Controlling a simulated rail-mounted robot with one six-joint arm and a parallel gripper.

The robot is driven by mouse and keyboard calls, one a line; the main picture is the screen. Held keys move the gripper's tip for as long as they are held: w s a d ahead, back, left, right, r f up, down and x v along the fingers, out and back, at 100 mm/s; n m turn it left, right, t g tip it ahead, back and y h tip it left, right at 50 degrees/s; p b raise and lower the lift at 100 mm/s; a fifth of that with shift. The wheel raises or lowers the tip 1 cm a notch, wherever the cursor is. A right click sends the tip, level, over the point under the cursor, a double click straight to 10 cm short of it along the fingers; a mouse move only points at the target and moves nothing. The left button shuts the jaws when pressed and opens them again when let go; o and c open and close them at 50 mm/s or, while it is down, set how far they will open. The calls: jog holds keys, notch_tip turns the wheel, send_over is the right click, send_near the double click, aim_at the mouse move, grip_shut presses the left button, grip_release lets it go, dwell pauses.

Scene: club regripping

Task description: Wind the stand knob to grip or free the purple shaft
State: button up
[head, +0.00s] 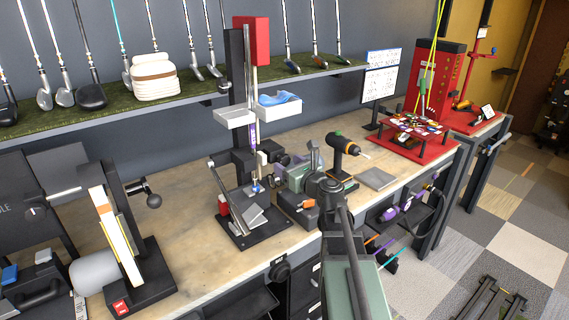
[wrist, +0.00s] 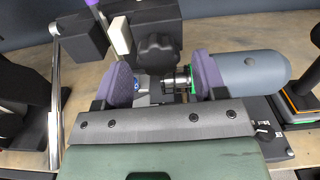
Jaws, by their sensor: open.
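The purple shaft (head: 253,135) stands upright in the stand (head: 238,90), a dark column with a red top, in the head view. Its purple lower part also shows at the top edge of the wrist view (wrist: 93,3). The dark lobed stand knob (wrist: 158,52) shows in the wrist view, beside a dark clamp block and a pale tab. My gripper (wrist: 160,80) is open, its purple-padded fingers apart. The knob appears between and beyond the fingers, with nothing held. In the head view my gripper (head: 295,160) is just right of the stand's clamp, partly hidden by my arm.
A grey cylinder (wrist: 250,70) with a green ring lies by the right finger. White trays (head: 278,108) hang on the stand above.

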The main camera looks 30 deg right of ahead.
jog(key=s+d, duration=0.1)
jog(key=s, duration=0.7)
jog(key=shift+s+d, duration=0.2)
jog(key=s+a+f+n+g+h, duration=0.1)
jog(key=s+a+f+n+g, duration=0.55)
jog(key=n, duration=0.85)
jog(key=s+a+f+n+g, duration=0.4)
jog(key=a+f+n+g, duration=0.5)
jog(key=n, duration=0.6)
jog(key=s+a+f+n+g+h, duration=0.1)
jog(key=a+n+g+h, duration=0.1)
jog(key=a, duration=0.4)
jog(key=shift+f+n, duration=0.35)
jog(key=shift+n, duration=0.45)
